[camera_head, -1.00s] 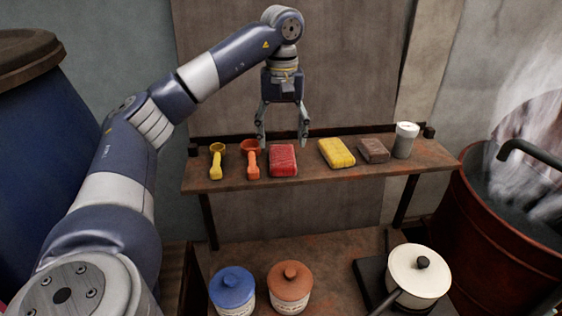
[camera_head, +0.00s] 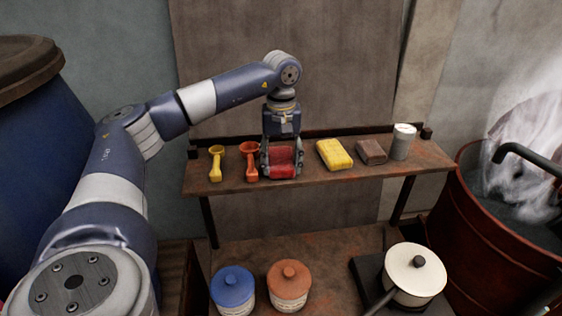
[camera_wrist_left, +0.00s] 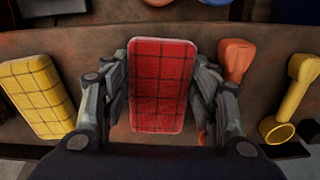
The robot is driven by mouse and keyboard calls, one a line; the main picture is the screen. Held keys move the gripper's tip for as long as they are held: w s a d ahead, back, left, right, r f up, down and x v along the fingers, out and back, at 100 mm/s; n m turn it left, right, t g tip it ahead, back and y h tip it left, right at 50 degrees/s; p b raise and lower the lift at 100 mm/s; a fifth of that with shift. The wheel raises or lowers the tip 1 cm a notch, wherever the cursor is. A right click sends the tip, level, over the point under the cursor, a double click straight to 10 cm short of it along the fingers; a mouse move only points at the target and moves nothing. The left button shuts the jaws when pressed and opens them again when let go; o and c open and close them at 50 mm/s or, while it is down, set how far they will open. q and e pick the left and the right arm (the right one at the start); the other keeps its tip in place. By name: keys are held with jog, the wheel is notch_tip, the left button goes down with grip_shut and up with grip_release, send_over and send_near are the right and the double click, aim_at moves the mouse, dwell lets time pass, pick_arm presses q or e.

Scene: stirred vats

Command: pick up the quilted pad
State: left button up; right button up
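A red quilted pad (camera_head: 283,161) with dark grid lines lies on the upper shelf; it also shows in the left wrist view (camera_wrist_left: 160,85). A yellow pad (camera_head: 335,154) with similar grid lines lies to its right in the head view and at the left in the left wrist view (camera_wrist_left: 36,95). My left gripper (camera_head: 282,172) is lowered over the red pad, one finger along each side. The fingers (camera_wrist_left: 161,95) are apart, close to the pad's sides; I cannot tell whether they touch it. My right gripper is not in view.
An orange scoop (camera_head: 250,160) is close to the left finger, with a yellow scoop (camera_head: 216,163) beyond. A brown block (camera_head: 372,151) and a pale cup (camera_head: 403,141) stand to the right. Lidded jars and a white pot (camera_head: 414,274) are below; a steaming red vat (camera_head: 490,235) is at right.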

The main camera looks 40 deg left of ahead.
aim_at(282, 162)
pick_arm(q)
jog(key=shift+c, duration=0.9)
jog(key=shift+r+b, duration=0.45)
jog(key=shift+r, duration=0.1)
notch_tip(282, 162, up, 2)
jog(key=shift+r+b, duration=0.2)
jog(key=shift+b, duration=0.5)
jog(key=w+d+b, duration=0.2)
jog(key=w+d, duration=0.1)
jog(key=d, duration=0.4)
jog(key=w+d+r+b, duration=0.1)
jog(key=w+d+b, duration=0.1)
jog(key=d, duration=0.6)
jog(key=shift+w+r, duration=0.25)
jog(key=shift+w, duration=0.15)
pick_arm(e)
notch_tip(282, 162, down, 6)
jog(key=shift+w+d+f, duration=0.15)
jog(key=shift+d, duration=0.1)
